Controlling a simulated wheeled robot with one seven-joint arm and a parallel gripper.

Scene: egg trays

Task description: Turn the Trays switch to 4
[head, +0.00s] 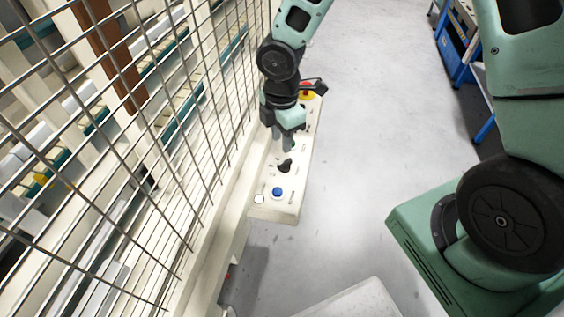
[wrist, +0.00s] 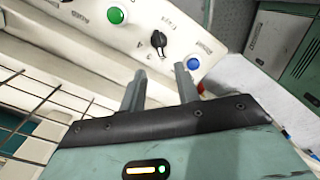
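A white control panel (head: 292,203) stands beside the wire fence. A black rotary switch (head: 285,165) sits on it, next to the blue button. My gripper (head: 288,146) is over the panel, pointing down, close to the switch. In the wrist view my gripper (wrist: 160,70) has its two fingers apart with nothing between them. The fingers appear short of the switch, not around it.
A green button (wrist: 116,15) is on the switch's other side. A red and yellow button (head: 307,92) is at the far end.

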